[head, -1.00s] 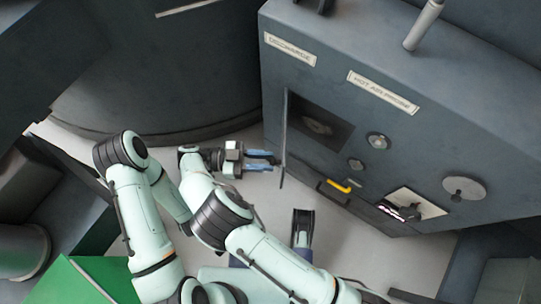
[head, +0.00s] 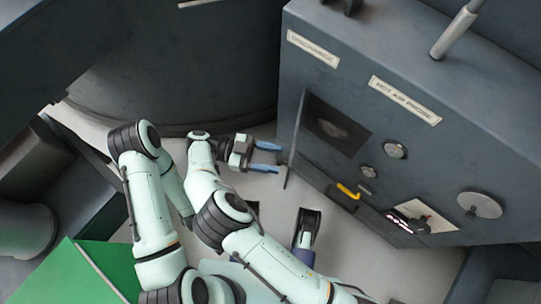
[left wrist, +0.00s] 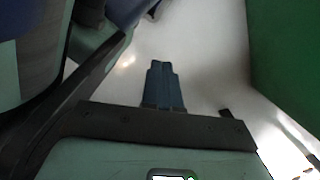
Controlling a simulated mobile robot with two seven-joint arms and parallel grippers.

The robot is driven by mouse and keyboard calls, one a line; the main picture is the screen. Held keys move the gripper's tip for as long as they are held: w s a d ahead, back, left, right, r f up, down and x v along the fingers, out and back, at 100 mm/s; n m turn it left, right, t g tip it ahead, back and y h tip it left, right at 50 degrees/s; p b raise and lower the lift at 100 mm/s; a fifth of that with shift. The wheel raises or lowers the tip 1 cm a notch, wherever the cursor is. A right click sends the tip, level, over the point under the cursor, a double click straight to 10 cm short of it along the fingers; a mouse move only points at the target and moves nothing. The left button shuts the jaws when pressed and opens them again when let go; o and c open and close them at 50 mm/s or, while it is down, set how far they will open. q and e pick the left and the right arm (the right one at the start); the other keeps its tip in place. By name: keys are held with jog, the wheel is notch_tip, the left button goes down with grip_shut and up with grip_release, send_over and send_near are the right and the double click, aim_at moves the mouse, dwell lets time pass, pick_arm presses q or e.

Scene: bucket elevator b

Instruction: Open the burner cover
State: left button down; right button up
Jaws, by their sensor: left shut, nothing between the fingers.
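The burner cover (head: 295,139) is a thin grey plate in the head view, seen nearly edge-on. It stands out from the left edge of a dark square opening (head: 338,130) in the machine's front, so it is swung open. A round part shows dimly inside the opening. My right gripper (head: 280,157) is open, with two blue fingers apart and nothing between them. Its tips are just left of the cover; whether they touch it I cannot tell. My left gripper (left wrist: 163,85) shows in the left wrist view, blue fingers together and empty over the pale floor.
The machine front (head: 420,165) also carries round knobs (head: 395,149), a yellow handle (head: 348,190), a lit recess (head: 425,220) and a round disc (head: 480,205). A large dark drum (head: 170,80) stands behind my right gripper. A green panel (head: 70,275) lies at lower left.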

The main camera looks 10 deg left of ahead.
pick_arm(q)
jog(key=w+d+r+m+t+p, duration=0.1)
jog(key=w+d+r+t+p, duration=0.1)
jog(key=w+r+t+p, duration=0.2)
jog(key=shift+w+d+r+p, duration=0.15)
jog(key=shift+w+r+p, duration=1.45)
jog(key=shift+w+r, duration=1.75)
pick_arm(e)
notch_tip(320, 180, up, 20)
pick_arm(q)
jog(key=shift+w+f, duration=0.4)
